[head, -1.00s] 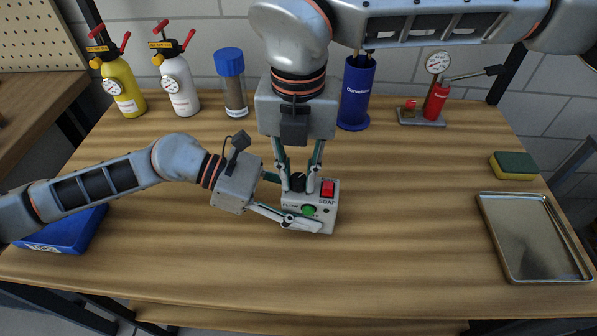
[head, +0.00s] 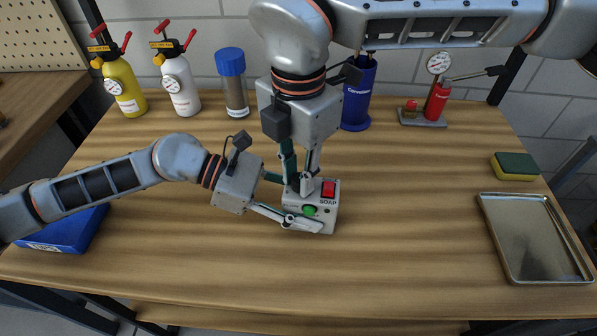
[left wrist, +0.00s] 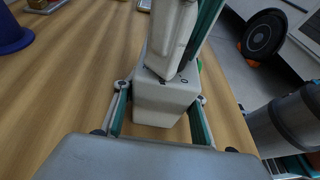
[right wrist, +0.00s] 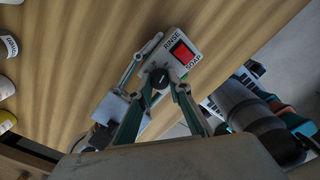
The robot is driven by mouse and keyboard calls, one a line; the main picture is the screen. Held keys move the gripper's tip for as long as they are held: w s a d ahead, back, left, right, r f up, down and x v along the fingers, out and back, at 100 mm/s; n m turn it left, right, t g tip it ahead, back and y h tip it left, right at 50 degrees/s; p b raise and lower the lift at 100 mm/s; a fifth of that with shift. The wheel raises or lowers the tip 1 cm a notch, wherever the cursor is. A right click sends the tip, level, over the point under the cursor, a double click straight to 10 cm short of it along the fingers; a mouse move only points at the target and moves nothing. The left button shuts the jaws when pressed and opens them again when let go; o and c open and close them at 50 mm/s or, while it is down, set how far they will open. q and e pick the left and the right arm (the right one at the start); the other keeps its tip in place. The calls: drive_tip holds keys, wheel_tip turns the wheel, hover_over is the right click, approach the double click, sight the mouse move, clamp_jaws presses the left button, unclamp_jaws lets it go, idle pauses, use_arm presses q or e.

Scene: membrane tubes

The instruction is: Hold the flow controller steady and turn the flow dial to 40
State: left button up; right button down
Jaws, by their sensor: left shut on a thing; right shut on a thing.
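The flow controller (head: 329,213) is a light grey box on the table, with a red rocker switch (head: 329,189) and a green button (head: 309,210). In the right wrist view its face reads RINSE and SOAP. My left gripper (head: 298,204) is shut across the box, one finger on each side, as the left wrist view (left wrist: 163,105) also shows. My right gripper (head: 298,186) points down and is shut on the black flow dial (right wrist: 160,78). The fingers hide the dial in the head view. I cannot read the dial's setting.
At the back stand yellow (head: 125,92) and white (head: 180,90) bottles, a blue-capped jar (head: 233,85), a blue holder (head: 357,95) and a red gauge stand (head: 434,103). A sponge (head: 514,167) and metal tray (head: 532,240) lie right; a blue box (head: 62,232) lies left.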

sight(298, 178)
idle(0.4)
drive_tip(key=c, duration=2.1)
unclamp_jaws()
drive_tip(key=shift+c, duration=0.2)
wheel_tip(298, 178, up, 12)
use_arm(q)
drive_tip(key=o, duration=1.4)
drive_tip(key=shift+o, duration=0.2)
